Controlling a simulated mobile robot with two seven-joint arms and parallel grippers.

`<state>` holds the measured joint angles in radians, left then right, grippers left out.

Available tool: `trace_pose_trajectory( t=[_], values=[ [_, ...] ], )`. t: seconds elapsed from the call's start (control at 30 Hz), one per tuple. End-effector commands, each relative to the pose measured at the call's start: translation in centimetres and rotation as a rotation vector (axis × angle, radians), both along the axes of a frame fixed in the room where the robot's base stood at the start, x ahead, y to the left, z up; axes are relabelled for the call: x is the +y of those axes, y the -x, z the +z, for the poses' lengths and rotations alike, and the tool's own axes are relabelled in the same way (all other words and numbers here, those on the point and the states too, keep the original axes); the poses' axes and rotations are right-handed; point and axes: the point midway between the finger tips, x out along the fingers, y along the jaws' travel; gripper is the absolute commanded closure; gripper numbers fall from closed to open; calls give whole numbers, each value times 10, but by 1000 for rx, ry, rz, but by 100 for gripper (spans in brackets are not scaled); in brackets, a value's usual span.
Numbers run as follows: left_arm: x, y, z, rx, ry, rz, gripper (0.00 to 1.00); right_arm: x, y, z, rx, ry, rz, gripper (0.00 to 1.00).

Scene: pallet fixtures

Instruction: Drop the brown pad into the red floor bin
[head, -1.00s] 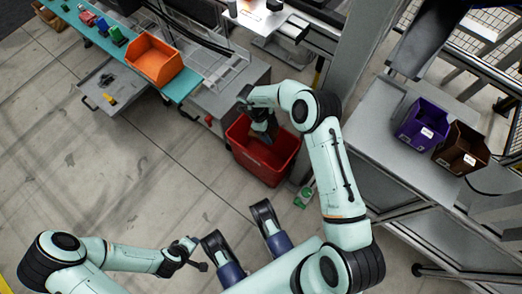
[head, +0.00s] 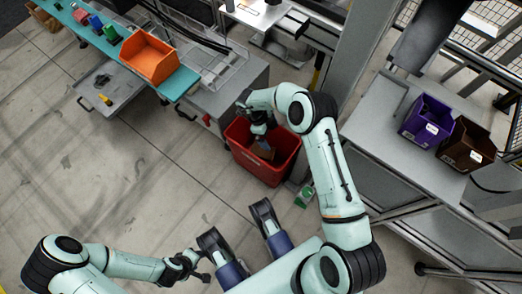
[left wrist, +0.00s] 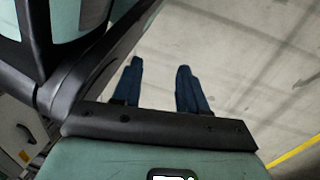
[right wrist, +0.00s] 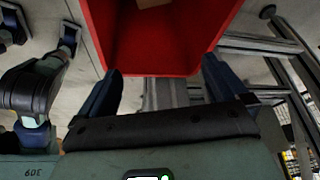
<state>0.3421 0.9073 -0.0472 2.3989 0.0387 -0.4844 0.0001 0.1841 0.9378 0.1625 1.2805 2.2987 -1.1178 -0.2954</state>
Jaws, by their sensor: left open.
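The red floor bin (head: 277,168) stands on the floor below my right arm; its inside wall also shows in the right wrist view (right wrist: 160,45). The brown pad (head: 264,149) is inside the bin, below my right gripper. A small part of the pad (right wrist: 153,3) shows at the top of the right wrist view. My right gripper (head: 259,129) is over the bin's far left part, with fingers wide apart and nothing between them (right wrist: 162,72). My left gripper (head: 196,268) is low at the left, open and empty, its fingers apart in the left wrist view (left wrist: 160,82).
An orange bin (head: 150,55) sits on a teal shelf at the upper left, with several small coloured blocks. A purple bin (head: 425,118) and a dark brown bin (head: 466,145) stand on a grey bench at the right. The floor at left is clear.

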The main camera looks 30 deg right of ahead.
Motion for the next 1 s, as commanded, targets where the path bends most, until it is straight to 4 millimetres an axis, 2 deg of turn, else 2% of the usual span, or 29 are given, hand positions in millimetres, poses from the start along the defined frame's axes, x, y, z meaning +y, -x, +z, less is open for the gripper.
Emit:
trace_pose_trajectory(
  t=[0.23,0.7,0.83,1.0],
  values=[
    [0,-3,3,-10,-1,-1,57,2,-3,8,-2,0,-1,0],
    [-5,-37,30,-125,-7,-10,57,25,-29,93,-3,-1,0,0],
    [-6,-42,34,-142,-7,-11,57,28,-33,106,-1,-1,0,0],
    [-6,-45,36,-151,-8,-11,57,30,-35,111,-1,-1,0,0]
  ],
)
